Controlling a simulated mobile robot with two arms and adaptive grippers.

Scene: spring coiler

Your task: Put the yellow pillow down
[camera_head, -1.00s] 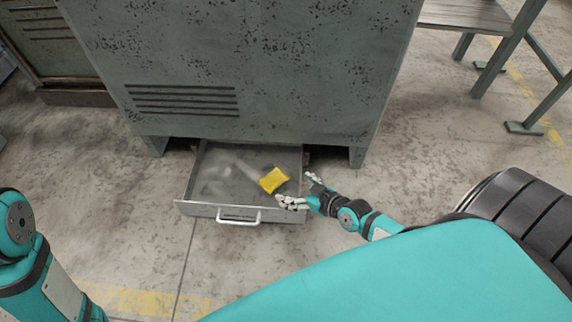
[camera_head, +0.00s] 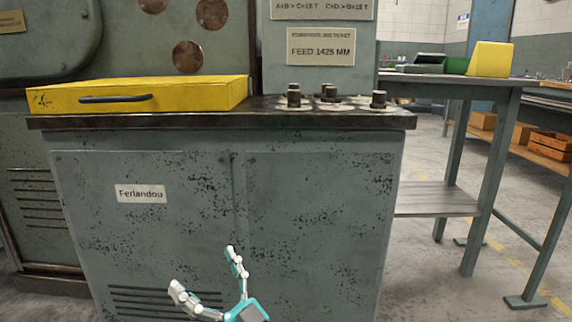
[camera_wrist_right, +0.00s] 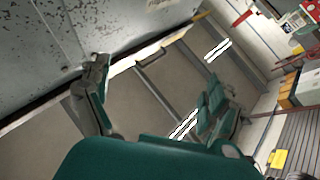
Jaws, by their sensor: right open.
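The yellow pillow and the floor-level drawer that held it are outside the current head view. My right gripper (camera_head: 203,269) is open and empty, its fingers spread in front of the green machine cabinet (camera_head: 310,205). In the right wrist view the two fingers (camera_wrist_right: 160,90) are wide apart with nothing between them. A small yellow patch (camera_wrist_right: 278,158) shows at the lower right of that view; I cannot tell what it is. My left gripper is not in view.
A flat yellow cover (camera_head: 150,95) with a dark handle and several black knobs (camera_head: 330,95) sit on the cabinet top. A side table (camera_head: 450,82) at the right holds a yellow block (camera_head: 490,60).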

